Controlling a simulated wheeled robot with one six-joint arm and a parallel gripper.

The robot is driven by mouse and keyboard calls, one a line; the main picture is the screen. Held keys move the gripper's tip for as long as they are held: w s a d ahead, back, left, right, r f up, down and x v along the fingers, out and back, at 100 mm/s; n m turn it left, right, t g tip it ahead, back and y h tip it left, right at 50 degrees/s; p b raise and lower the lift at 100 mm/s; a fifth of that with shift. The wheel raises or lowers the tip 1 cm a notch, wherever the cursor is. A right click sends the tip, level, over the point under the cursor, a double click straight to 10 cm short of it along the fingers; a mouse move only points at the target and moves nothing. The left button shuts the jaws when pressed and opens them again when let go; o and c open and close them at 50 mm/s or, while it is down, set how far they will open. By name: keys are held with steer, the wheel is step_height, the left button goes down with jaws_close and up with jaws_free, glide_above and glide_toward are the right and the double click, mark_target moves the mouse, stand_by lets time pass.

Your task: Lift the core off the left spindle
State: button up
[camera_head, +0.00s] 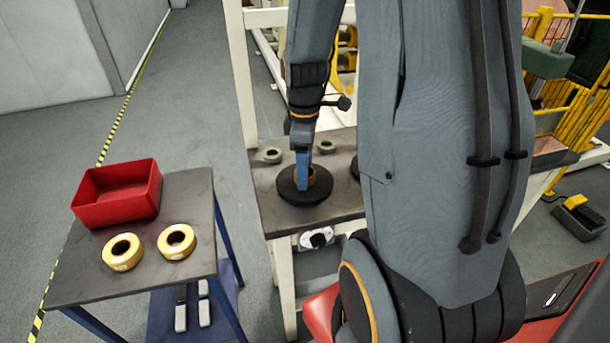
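The core looks level and low on the disc.
A second black disc (355,168) is mostly hidden behind my arm. Two greenish rings (272,155) (327,147) lie behind the left disc. A side table (85,285) at left holds a red bin (117,199) and two yellow rolls (108,251) (164,242). A floor gap separates table and machine.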

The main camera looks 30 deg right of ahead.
steer(key=c, duration=1.1)
